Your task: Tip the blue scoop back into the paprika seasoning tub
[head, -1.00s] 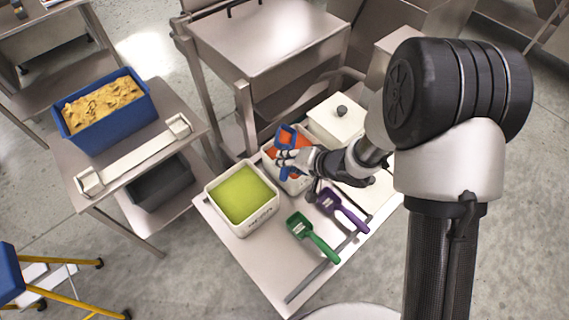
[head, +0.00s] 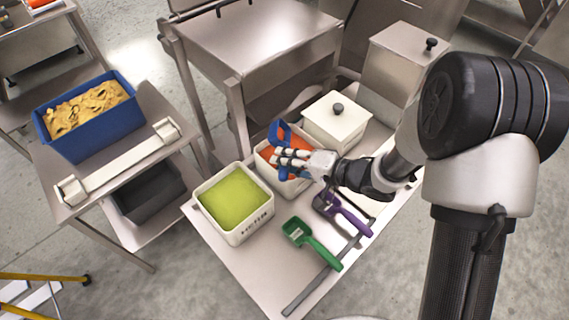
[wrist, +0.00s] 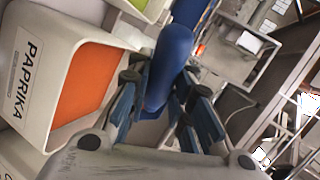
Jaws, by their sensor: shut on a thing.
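The blue scoop (head: 281,133) is held in my gripper (head: 284,161), whose fingers are shut on its handle. In the wrist view the blue handle (wrist: 172,60) runs up from between the fingertips (wrist: 165,108). The paprika tub (head: 290,188) is white with orange-red powder; in the wrist view its label reads PAPRIKA (wrist: 25,80). In the head view the gripper and scoop are over or just above the tub. In the wrist view the scoop handle lies to the right of the tub opening.
A tub of yellow-green powder (head: 237,231) stands left of the paprika tub, and a lidded white tub (head: 352,128) right of it. A green scoop (head: 312,243) and a purple scoop (head: 343,210) lie in front. A blue crate (head: 133,115) stands on the left table.

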